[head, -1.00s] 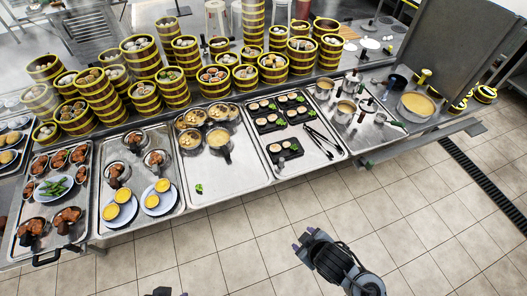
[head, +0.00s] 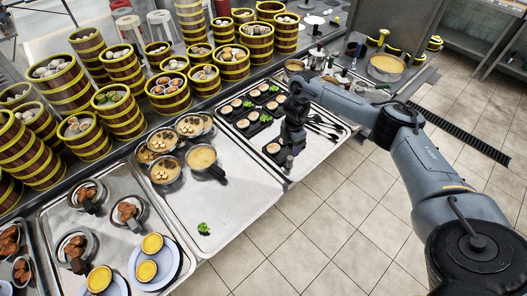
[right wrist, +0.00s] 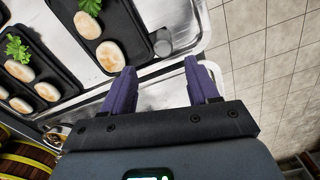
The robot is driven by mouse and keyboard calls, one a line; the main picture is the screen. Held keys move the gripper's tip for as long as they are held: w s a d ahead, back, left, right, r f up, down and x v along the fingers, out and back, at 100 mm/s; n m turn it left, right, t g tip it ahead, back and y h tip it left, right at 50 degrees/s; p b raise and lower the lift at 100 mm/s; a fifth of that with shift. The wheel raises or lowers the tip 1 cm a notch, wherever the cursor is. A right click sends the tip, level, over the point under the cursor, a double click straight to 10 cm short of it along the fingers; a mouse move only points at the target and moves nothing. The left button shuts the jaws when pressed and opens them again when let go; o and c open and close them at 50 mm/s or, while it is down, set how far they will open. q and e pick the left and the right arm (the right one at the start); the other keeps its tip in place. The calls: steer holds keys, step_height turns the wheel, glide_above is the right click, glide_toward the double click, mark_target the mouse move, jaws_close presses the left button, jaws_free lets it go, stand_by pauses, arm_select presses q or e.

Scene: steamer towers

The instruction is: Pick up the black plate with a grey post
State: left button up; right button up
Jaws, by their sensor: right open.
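The black plate (right wrist: 125,25) with a grey post (right wrist: 164,42) at its end shows in the right wrist view. It carries buns and a green sprig. In the head view this plate (head: 266,142) lies at the front of the metal tray with buns, partly hidden by my gripper. My right gripper (head: 290,160) points down over it in the head view. In the right wrist view the two purple fingers (right wrist: 161,70) are spread, with nothing between them, just short of the plate's post end. My left gripper is out of view.
Other black plates with buns (head: 263,118) lie behind on the same tray, and dark tongs (head: 325,123) lie to the right. A pan of yellow food (head: 203,158) stands on the left tray. Steamer towers (head: 166,92) line the back. Tiled floor (head: 300,225) is clear in front.

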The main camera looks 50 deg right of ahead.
mark_target(291, 157)
steer(key=f+b, duration=0.2)
steer(key=f, duration=0.2)
steer(key=shift+s+d+f+b, duration=0.2)
steer(key=shift+d+f+b, duration=0.1)
steer(key=shift+b, duration=0.1)
steer(key=shift+a+f+b, duration=0.2)
steer(key=shift+f+b, duration=1.75)
steer(key=shift+f, duration=0.95)
steer(key=shift+c, duration=0.3)
jaws_close()
